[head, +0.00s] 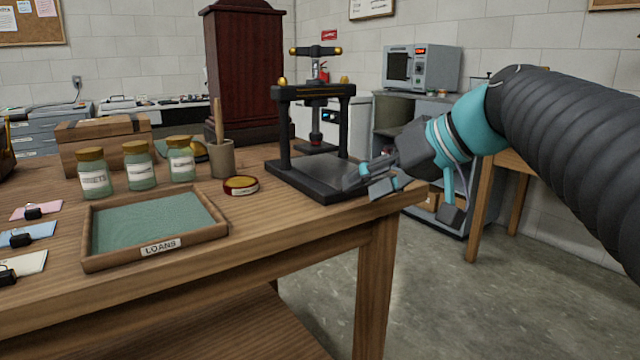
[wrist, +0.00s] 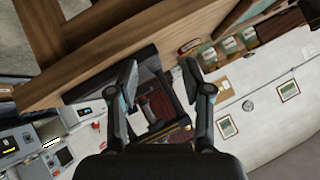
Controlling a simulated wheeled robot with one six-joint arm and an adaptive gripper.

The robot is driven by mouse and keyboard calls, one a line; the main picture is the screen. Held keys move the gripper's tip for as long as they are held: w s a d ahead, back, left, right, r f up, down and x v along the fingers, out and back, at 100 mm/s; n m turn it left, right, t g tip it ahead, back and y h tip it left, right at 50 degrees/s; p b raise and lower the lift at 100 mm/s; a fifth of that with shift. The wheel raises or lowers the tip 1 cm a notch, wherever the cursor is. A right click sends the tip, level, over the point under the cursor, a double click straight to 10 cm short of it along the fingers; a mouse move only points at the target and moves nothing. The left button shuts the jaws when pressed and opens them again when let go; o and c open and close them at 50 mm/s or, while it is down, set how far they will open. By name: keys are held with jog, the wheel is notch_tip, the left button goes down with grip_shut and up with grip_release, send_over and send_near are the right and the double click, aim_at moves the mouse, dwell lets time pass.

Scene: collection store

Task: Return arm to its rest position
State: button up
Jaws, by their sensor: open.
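My gripper (head: 372,183) is at the end of my dark ribbed arm, which comes in from the right in the head view. It is in front of the black screw press (head: 318,178), by the right corner of the wooden table (head: 262,238). In the wrist view my gripper (wrist: 160,82) shows its two fingers spread apart with nothing held between them. The press (wrist: 165,90) shows beyond and between the fingers there. I cannot tell whether the gripper touches the press base.
A green-lined tray labelled LOANS (head: 178,246), a round tin (head: 241,185), several jars (head: 138,165) and a brush cup (head: 222,158) stand on the table. A microwave (head: 421,68) sits on a cabinet behind. The floor (head: 480,300) right of the table is clear.

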jog(key=s+d+f+m+h+p, duration=0.1)
jog(key=s+d+f+h, duration=0.3)
jog(key=s+f, duration=0.4)
jog(key=s+d+f+m+h+p, duration=0.1)
jog(key=s+d+f+m+h, duration=0.2)
jog(key=s+f, duration=0.6)
notch_tip(320, 180, down, 6)
jog(key=shift+d+r+g+h, duration=0.1)
jog(key=shift+d+g+h, duration=0.2)
jog(key=shift+d+h, duration=0.45)
